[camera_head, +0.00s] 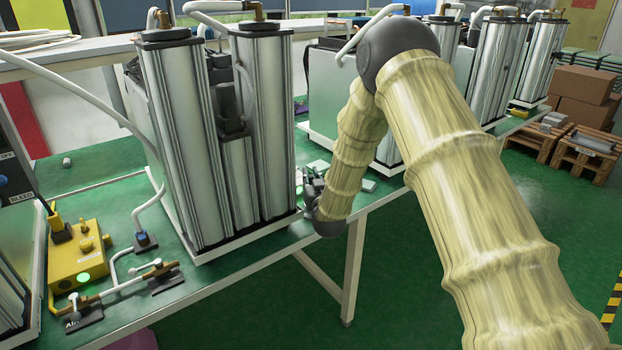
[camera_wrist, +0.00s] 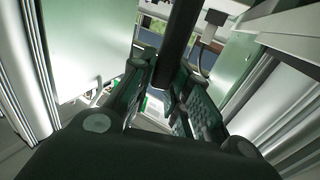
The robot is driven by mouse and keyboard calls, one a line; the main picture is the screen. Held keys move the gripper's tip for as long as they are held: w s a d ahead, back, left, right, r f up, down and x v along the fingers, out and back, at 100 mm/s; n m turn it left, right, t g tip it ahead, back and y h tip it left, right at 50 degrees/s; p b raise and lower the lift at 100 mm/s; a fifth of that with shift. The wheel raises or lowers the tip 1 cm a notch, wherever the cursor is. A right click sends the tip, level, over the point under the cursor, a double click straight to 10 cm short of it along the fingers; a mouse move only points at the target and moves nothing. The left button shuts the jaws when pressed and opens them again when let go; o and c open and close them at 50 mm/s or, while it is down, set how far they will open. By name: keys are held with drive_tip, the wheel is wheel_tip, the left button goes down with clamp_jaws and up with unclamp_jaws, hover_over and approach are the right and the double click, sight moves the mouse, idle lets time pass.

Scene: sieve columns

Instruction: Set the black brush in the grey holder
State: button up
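In the wrist view my gripper (camera_wrist: 164,88) has its two dark fingers closed around a long black rod, which looks like the black brush (camera_wrist: 180,40). The rod runs from between the fingers to the top edge, tilted slightly right. Its far end is out of frame. In the head view my gripper (camera_head: 310,188) is at the table's front edge, right of the near metal columns, and partly hidden by my arm; the brush cannot be made out there. I cannot clearly pick out the grey holder in either view.
Tall metal sieve columns (camera_head: 262,130) stand on the green table (camera_head: 225,278) close to the left of my gripper. More columns (camera_head: 497,65) stand at the back right. A yellow box (camera_head: 75,255) and pipe fittings lie at the left. Boxes on pallets (camera_head: 585,150) stand on the floor at far right.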

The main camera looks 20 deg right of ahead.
drive_tip(key=o, duration=0.3)
drive_tip(key=shift+r, duration=0.1)
drive_tip(key=s+b, duration=0.1)
drive_tip(key=s, duration=1.1)
drive_tip(key=s+a+f+g, duration=0.2)
drive_tip(key=s+f+g, duration=0.3)
drive_tip(key=s+f, duration=0.75)
drive_tip(key=s+a+f+g, duration=0.1)
drive_tip(key=s+f+g, duration=0.4)
drive_tip(key=s+f, duration=0.75)
drive_tip(key=s+f+g, duration=0.4)
drive_tip(key=s+f, duration=0.2)
drive_tip(key=s, duration=0.7)
drive_tip(key=s+a+f+g+y, duration=0.1)
drive_tip(key=s+f+g, duration=0.3)
drive_tip(key=s, duration=0.9)
wheel_tip(320, 180, down, 3)
drive_tip(key=shift+s+r, duration=0.1)
drive_tip(key=shift+s, duration=0.05)
drive_tip(key=shift+a, duration=0.1)
wheel_tip(320, 180, up, 4)
drive_tip(key=p, duration=0.3)
drive_tip(key=shift+p, duration=0.4)
